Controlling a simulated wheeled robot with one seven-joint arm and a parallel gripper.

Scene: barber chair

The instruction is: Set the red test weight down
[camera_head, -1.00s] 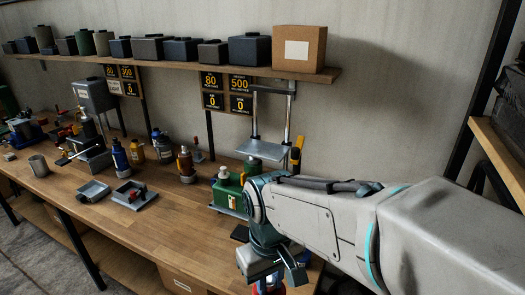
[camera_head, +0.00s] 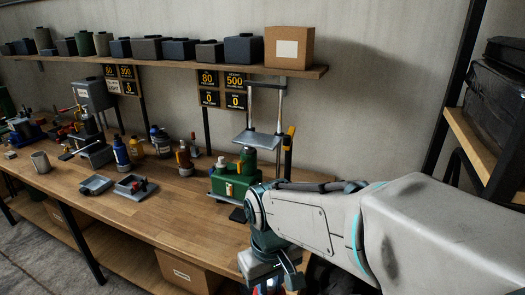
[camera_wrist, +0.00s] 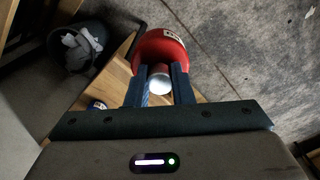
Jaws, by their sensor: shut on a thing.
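The red test weight (camera_wrist: 162,46) shows in the wrist view with a pale label at its top edge. My gripper (camera_wrist: 159,82) is shut on it, with a blue-grey finger on each side of its narrow neck and pale round end. Behind the weight are the wooden table edge and, beyond it, the grey floor. In the head view my gripper (camera_head: 267,287) is at the bottom edge, low by the bench's right front. Only a scrap of red shows there; the weight is mostly cut off by the frame.
The wooden bench (camera_head: 150,210) has clear room at its front middle. A bin (camera_wrist: 78,46) stands on the floor.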

